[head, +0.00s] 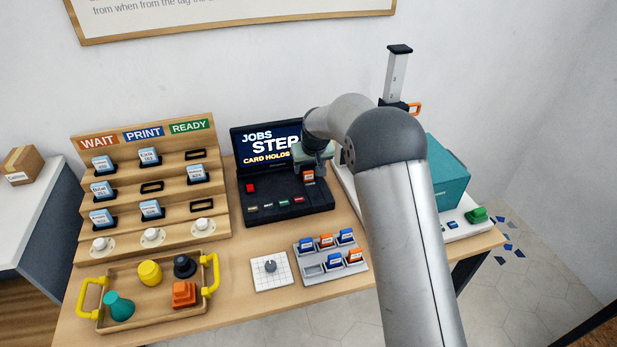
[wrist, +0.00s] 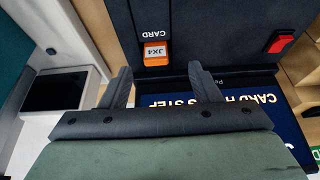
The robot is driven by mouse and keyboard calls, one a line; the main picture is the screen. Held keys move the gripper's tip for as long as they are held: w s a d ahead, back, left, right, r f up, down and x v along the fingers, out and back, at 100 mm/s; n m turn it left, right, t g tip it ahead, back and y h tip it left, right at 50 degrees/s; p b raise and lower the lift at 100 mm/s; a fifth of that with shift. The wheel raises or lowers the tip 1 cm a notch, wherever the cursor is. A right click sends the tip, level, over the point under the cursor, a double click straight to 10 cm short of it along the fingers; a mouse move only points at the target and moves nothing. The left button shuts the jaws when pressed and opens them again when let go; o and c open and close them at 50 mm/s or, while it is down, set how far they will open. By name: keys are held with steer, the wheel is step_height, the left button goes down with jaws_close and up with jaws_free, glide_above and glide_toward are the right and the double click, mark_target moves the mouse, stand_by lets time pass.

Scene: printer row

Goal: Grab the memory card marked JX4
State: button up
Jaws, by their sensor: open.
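The memory card marked JX4 (wrist: 156,53) is small and orange with a white label. It sits in the slot marked CARD on the dark console (head: 285,200), and shows in the head view as a small orange spot (head: 308,175) near the console's right side. My gripper (wrist: 163,78) is open and empty, its two fingers apart. In the wrist view the card lies just beyond the fingertips, between their lines, and no contact shows. In the head view my gripper (head: 314,160) is over the console's right part, partly covering the screen.
A grey tray (head: 309,270) holds several blue and orange cards. A red button (wrist: 280,41) is on the console. A wooden rack (head: 150,215) with tags stands left, with a yellow-handled tray (head: 125,275) in front. A teal printer (head: 447,175) stands right.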

mark_target(309, 173)
steer(key=shift+w+d+p+x, duration=0.15)
steer(key=shift+p+x, duration=0.15)
steer(key=shift+x, duration=1)
steer(key=shift+w+d+p+x, duration=0.1)
steer(key=shift+p+x, duration=0.15)
steer(key=shift+x, duration=1.1)
steer(key=shift+r, duration=0.1)
steer(key=c, duration=1.1)
